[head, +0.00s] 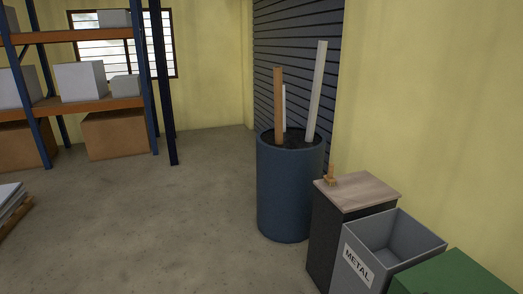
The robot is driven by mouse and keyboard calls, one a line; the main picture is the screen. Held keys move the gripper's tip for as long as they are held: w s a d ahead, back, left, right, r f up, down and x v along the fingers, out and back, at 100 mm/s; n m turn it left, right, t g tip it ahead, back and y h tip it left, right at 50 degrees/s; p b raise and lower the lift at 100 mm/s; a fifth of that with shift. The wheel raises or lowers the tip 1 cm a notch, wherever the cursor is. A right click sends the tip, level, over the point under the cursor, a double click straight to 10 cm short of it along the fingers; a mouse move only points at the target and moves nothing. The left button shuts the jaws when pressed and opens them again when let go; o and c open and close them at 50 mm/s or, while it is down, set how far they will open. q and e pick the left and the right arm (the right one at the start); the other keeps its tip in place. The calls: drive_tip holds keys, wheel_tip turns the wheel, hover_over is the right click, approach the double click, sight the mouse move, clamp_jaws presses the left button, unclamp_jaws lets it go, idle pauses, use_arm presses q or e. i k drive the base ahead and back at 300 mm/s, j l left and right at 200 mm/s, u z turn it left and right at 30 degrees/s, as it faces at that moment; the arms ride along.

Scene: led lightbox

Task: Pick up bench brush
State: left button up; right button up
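A small orange-brown wooden object, seemingly the bench brush (330,178), is on the light wooden top of a dark cabinet (372,190) at the right of the head view. It sits near the top's back left corner, with a part sticking upward. It is too small to make out bristles. Neither of my grippers shows in the head view.
A blue barrel (283,195) holding upright boards stands left of the cabinet. A grey bin marked METAL (362,272) and a green box (455,277) stand in front of it. Shelving (85,104) is at the back left. The middle floor is clear.

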sight(329, 180)
drive_tip(key=i+j+z, duration=0.1)
drive_tip(key=i, duration=1.5)
